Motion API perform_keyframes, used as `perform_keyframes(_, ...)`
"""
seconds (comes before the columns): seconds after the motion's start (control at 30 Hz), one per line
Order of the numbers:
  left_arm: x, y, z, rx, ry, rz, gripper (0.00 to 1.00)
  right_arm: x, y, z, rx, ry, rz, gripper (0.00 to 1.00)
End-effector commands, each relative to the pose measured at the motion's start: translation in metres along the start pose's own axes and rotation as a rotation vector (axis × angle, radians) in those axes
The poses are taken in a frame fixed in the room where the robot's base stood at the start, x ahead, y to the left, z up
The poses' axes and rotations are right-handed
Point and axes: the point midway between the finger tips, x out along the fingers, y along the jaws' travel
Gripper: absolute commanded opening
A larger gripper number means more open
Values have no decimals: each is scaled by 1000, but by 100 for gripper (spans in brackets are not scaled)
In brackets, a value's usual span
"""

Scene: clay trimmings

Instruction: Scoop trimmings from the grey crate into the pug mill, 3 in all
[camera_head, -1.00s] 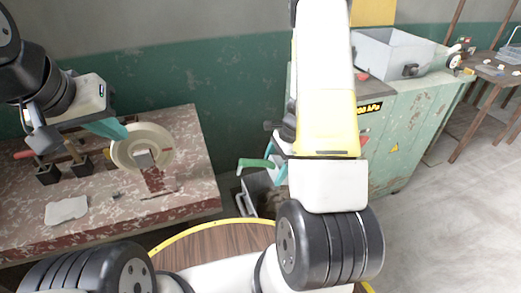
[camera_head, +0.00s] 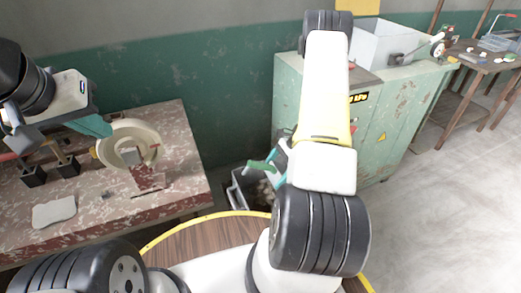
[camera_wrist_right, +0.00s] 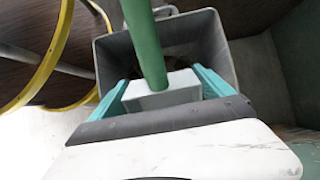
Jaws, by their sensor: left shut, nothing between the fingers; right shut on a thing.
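The grey crate (camera_head: 238,190) stands low on the floor between the table and the green cabinet, with pale lumps in it, partly hidden by my right arm. My right gripper (camera_head: 277,163) is shut on a green-handled tool, its handle (camera_head: 258,166) sticking out to the left above the crate. In the right wrist view the teal fingers (camera_wrist_right: 162,97) clasp its pale grey block; the crate (camera_wrist_right: 104,62) opens beyond. The tool's working end is not clear. A grey open-topped hopper (camera_head: 370,45) on the cabinet appears to be the pug mill. My left gripper (camera_head: 98,126) is shut and empty above the table.
A stained table (camera_head: 100,210) at left holds a round cream wheel (camera_head: 146,135) close to my left gripper and a pale slab (camera_head: 54,212). The green cabinet (camera_head: 400,115) stands right of the crate. A yellow-edged round wooden surface (camera_head: 205,240) lies in front.

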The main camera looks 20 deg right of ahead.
Motion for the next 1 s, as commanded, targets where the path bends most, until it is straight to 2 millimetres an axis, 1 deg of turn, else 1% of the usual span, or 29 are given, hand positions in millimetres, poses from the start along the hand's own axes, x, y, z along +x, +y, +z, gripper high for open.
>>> perform_keyframes(0.3,0,0,0,0,0,0,0,22,0,-22,0,-2,1,40)
perform_keyframes(0.5,0,0,0,0,0,0,0,30,0,-31,1,-1,0,40)
perform_keyframes(1.0,0,0,0,0,0,0,0,33,0,-34,0,0,0,40)
